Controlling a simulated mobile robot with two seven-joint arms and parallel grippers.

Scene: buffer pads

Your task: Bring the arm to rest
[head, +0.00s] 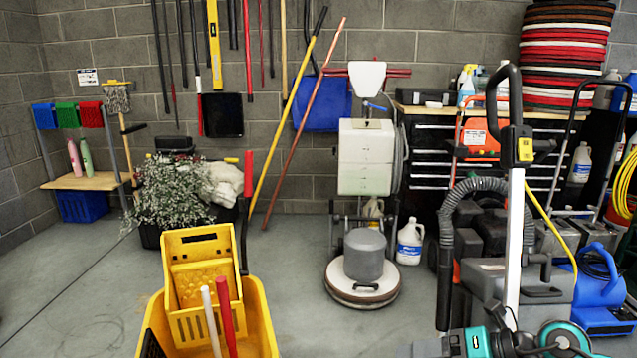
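Neither of my grippers is in view, and I see no part of my arms in the head view. A tall stack of round buffer pads (565,55) in red, black and white layers sits on top of the black tool chest (440,160) at the right. A floor buffer (365,265) with a round base, grey motor and white tank stands upright near the middle, in front of the wall.
A yellow mop bucket (265,325) with a wringer stands at the front left. A grey and teal floor machine (475,343) with a hose fills the front right, beside a blue blower (600,290).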

